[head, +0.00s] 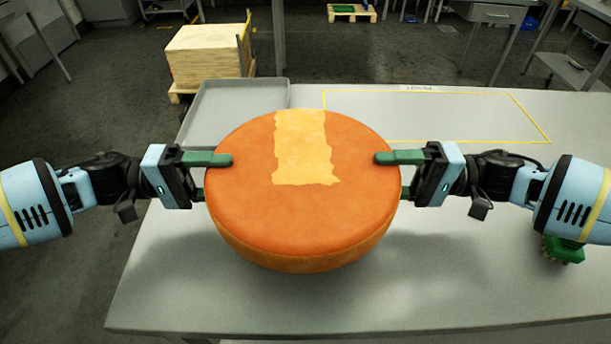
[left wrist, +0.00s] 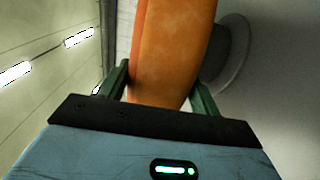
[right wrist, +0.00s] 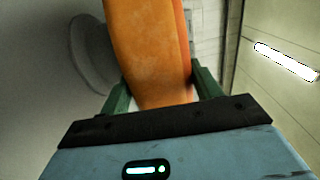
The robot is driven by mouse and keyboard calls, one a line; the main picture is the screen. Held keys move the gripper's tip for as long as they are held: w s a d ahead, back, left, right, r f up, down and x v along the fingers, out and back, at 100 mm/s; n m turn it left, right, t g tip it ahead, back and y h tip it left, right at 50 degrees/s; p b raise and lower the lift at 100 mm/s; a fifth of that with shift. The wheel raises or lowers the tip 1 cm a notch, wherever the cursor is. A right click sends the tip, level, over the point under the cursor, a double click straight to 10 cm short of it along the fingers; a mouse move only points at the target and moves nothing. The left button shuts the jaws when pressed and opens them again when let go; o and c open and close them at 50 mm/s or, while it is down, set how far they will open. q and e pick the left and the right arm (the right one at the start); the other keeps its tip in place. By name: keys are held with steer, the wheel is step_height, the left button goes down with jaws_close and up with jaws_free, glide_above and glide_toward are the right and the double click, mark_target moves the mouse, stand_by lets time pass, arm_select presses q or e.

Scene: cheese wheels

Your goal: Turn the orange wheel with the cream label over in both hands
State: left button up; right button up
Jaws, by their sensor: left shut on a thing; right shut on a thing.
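The orange wheel (head: 300,218) is held above the table between my two grippers, its broad face up and slightly tilted toward the head camera. The cream label (head: 304,145) lies on that face, running from the far edge to about the middle. My left gripper (head: 213,177) is shut on the left rim, one green finger on the upper face and one below. My right gripper (head: 392,176) is shut on the right rim the same way. Both wrist views show the orange rim (left wrist: 172,50) (right wrist: 150,50) between the fingers. The wheel's underside is hidden.
A shallow grey tray (head: 235,100) sits behind left, a yellow-outlined area (head: 440,115) behind right. A green brush-like object (head: 563,249) lies under my right arm. A loaded pallet (head: 207,55) stands beyond.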

arm_select(q)
steer(key=shift+d+f, duration=0.1)
steer(key=shift+f, duration=0.1)
arm_select(e)
steer(key=shift+s+a+r, duration=0.1)
steer(key=shift+a+r, duration=0.2)
stand_by(0.7)
arm_select(q)
steer(key=o, duration=1.5)
arm_select(e)
steer(key=o, duration=1.5)
steer(key=shift+d, duration=0.1)
arm_select(q)
steer(key=shift+o, duration=1.2)
steer(key=shift+s, duration=0.1)
arm_select(e)
steer(key=shift+o, duration=1.2)
arm_select(q)
steer(key=shift+o, duration=0.3)
steer(key=shift+f, duration=0.15)
arm_select(e)
steer(key=shift+o, duration=0.3)
steer(key=shift+f, duration=0.1)
arm_select(q)
steer(key=shift+f, duration=0.1)
arm_select(e)
steer(key=shift+d+f, duration=0.1)
steer(key=shift+d, duration=0.05)
